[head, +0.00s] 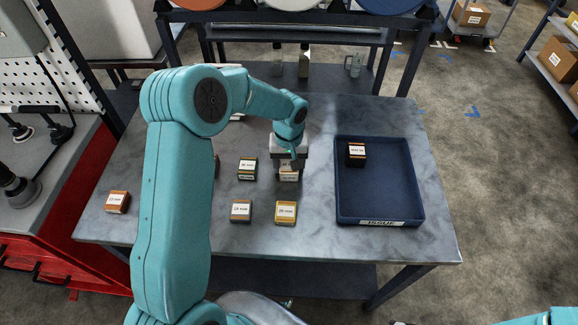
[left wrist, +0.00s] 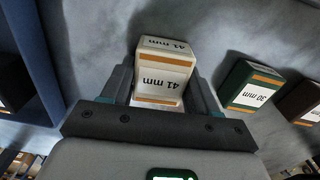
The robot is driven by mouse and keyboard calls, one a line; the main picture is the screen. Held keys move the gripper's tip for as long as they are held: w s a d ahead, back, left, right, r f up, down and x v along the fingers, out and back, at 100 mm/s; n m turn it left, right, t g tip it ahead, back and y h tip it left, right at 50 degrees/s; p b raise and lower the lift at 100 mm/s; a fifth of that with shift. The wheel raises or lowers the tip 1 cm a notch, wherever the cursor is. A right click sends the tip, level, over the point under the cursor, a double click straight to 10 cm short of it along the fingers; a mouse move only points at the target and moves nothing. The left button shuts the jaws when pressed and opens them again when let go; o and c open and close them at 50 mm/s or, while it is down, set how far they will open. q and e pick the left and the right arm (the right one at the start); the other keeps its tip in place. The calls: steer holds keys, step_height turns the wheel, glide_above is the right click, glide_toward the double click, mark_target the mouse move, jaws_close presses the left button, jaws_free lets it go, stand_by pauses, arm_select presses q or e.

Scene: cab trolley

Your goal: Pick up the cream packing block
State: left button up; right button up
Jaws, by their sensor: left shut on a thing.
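The cream packing block (head: 289,174), with an orange band and a "41 mm" label, is at the middle of the grey table (head: 300,240). In the left wrist view the cream block (left wrist: 163,72) sits between the two fingers. My left gripper (head: 289,160) is shut on it from above; in the left wrist view the gripper (left wrist: 160,85) has a finger at each side of it. I cannot tell whether the block touches the table. The gripper hides part of the block in the head view. My right gripper is out of view.
A blue ISSUE tray (head: 379,222) at the right holds a dark block (head: 357,155). A green block (head: 247,169) stands close left of the gripper. A grey-brown block (head: 241,211) and a yellow block (head: 286,213) stand in front. An orange block (head: 117,202) is far left.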

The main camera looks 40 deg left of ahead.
mark_target(288, 164)
arm_select(q)
steer(key=shift+r, duration=0.15)
step_height(288, 164, up, 20)
steer(key=shift+s+b, duration=0.15)
steer(key=shift+b, duration=0.3)
